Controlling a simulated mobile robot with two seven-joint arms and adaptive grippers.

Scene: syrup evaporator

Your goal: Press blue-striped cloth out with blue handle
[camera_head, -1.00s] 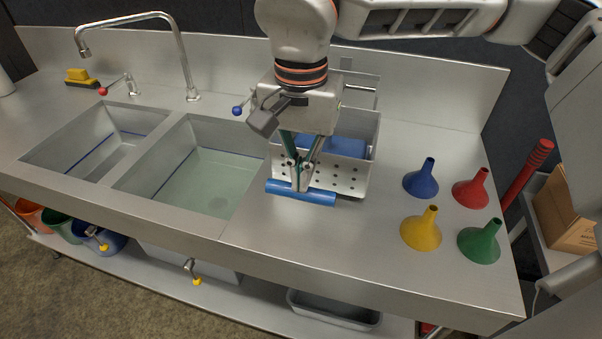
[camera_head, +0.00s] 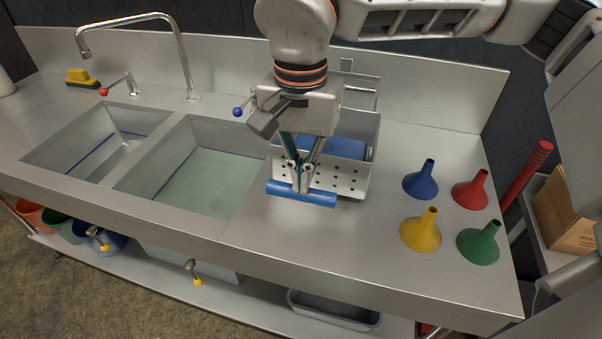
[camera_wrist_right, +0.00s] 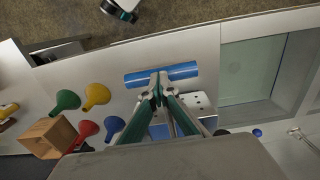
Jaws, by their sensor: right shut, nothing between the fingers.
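The blue handle (camera_head: 285,193) is a horizontal bar in front of a perforated metal press box (camera_head: 345,181) on the counter. My right gripper (camera_head: 302,186) points down at the middle of the bar. Its fingers are shut with nothing between them; the tips are at or just touching the bar. In the right wrist view, the bar (camera_wrist_right: 184,71) lies across just beyond the closed tips (camera_wrist_right: 158,88). Something blue (camera_head: 347,148) shows inside the box, partly hidden by the gripper; I cannot tell whether it is the striped cloth. My left gripper is out of view.
Blue (camera_head: 421,181), red (camera_head: 471,190), yellow (camera_head: 421,231) and green (camera_head: 480,244) funnels stand to the right of the box. A sink basin (camera_head: 205,180) with pale liquid is to the left. The counter in front of the bar is clear to its front edge.

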